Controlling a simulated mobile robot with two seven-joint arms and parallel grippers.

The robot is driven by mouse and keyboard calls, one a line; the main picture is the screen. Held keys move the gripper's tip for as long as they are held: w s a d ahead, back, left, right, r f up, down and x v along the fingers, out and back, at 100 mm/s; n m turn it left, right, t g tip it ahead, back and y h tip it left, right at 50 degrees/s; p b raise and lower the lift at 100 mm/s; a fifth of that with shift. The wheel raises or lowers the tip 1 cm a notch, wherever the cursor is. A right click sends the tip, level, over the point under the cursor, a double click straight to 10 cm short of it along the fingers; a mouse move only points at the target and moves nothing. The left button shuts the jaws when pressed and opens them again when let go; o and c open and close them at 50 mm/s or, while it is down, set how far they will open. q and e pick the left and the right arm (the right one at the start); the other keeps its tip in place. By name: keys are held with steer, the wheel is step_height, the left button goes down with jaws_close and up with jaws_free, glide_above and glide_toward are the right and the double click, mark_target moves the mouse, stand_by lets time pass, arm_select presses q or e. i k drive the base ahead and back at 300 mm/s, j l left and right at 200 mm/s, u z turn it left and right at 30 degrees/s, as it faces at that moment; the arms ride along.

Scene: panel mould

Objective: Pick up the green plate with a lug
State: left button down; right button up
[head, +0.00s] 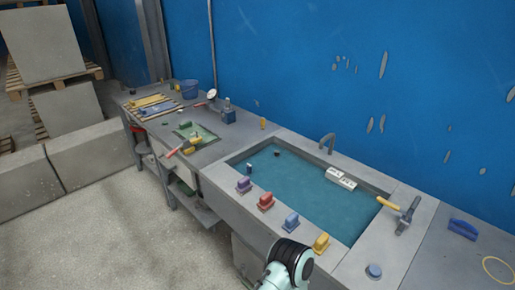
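A flat green plate-like piece (205,137) lies on the grey bench at the left, beyond the basin. It is small in the head view, and I cannot make out a lug on it for sure. A tool with a red part and a pale part (172,153) lies by its front edge. Part of one of my arms shows at the bottom edge, in front of the basin. Neither of my grippers is in view.
A sunken basin (228,166) with a teal inside holds a white block (341,178). Purple (243,185), red (266,201), blue (291,222) and yellow (321,243) handled blocks line its front rim. A blue bucket (189,89) stands at the back left. Open floor lies left.

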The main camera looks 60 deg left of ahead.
mark_target(188, 130)
steer(key=u, duration=2.55)
steer(key=i+j+u, duration=0.35)
steer(key=i, duration=0.2)
steer(key=i+j+u, duration=0.4)
steer(key=i, duration=0.25)
steer(key=i+u, duration=0.35)
steer(key=i, duration=0.25)
steer(key=i+z, duration=0.3)
steer(key=i, duration=0.15)
steer(key=i+j+z, duration=0.25)
steer(key=i, duration=0.15)
steer(key=i+j+z, duration=0.3)
steer(key=i, duration=0.15)
steer(key=i+j+z, duration=0.15)
steer(key=z, duration=0.2)
steer(key=i+j+z, duration=0.25)
steer(key=z, duration=0.15)
steer(key=i+j+z, duration=0.2)
steer(key=z, duration=0.15)
steer(key=j, duration=0.05)
